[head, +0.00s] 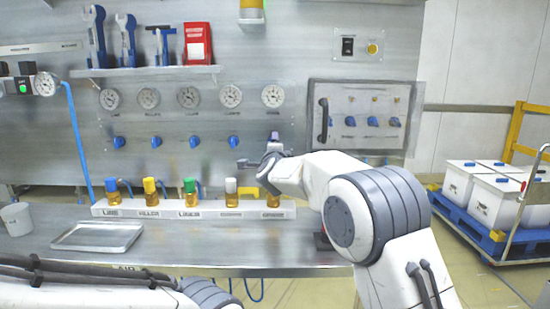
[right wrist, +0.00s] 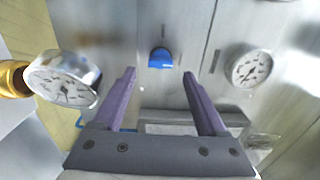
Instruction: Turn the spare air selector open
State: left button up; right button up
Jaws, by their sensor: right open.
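A row of blue air selectors (head: 195,141) sits on the grey wall panel under several round gauges (head: 188,97). My right gripper (head: 258,155) is in front of the right end of this row and largely covers the selector there. In the right wrist view a blue selector (right wrist: 160,58) shows just beyond and between the two purple fingers. My right gripper (right wrist: 160,75) is open, with nothing between its fingers, and is apart from the selector. I cannot read the selector labels. My left gripper is out of view.
Bottles with coloured caps (head: 150,192) stand in a white rack (head: 160,209) below the selectors. A hinged panel (head: 365,115) with a black handle is to the right. A metal tray (head: 97,236) and grey cup (head: 16,219) are on the bench at left.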

jog(key=s+b, duration=0.1)
jog(key=s, duration=0.6)
jog(key=shift+s+f, duration=0.1)
jog(key=shift+s, duration=0.05)
